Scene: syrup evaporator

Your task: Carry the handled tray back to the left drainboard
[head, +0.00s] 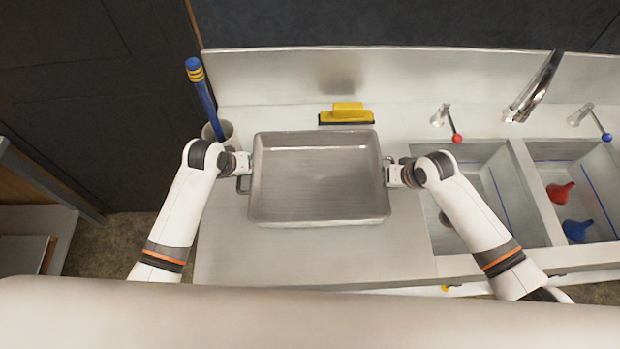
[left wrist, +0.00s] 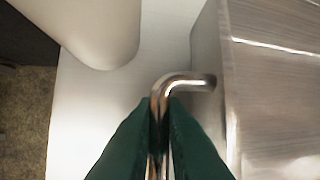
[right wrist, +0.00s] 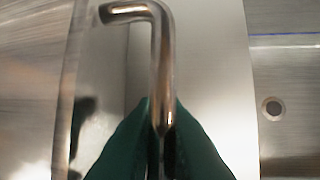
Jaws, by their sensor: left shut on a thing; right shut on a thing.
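The handled tray (head: 318,180) is a grey metal pan, empty, over the drainboard (head: 300,258) left of the sinks. I cannot tell whether it rests on the drainboard or is just above it. My left gripper (head: 242,164) is shut on its left handle, a bent metal bar (left wrist: 185,82). My right gripper (head: 392,173) is shut on its right handle (right wrist: 162,60). The tray's side walls also show in the left wrist view (left wrist: 230,95) and at the left in the right wrist view.
A cup (head: 222,130) holding a blue yellow-banded tool (head: 203,98) stands close behind my left gripper. A yellow-and-black squeegee (head: 346,114) lies behind the tray. Two sink basins (head: 510,200), red and blue funnels (head: 577,230) and a faucet (head: 533,88) are at right. The front drainboard is clear.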

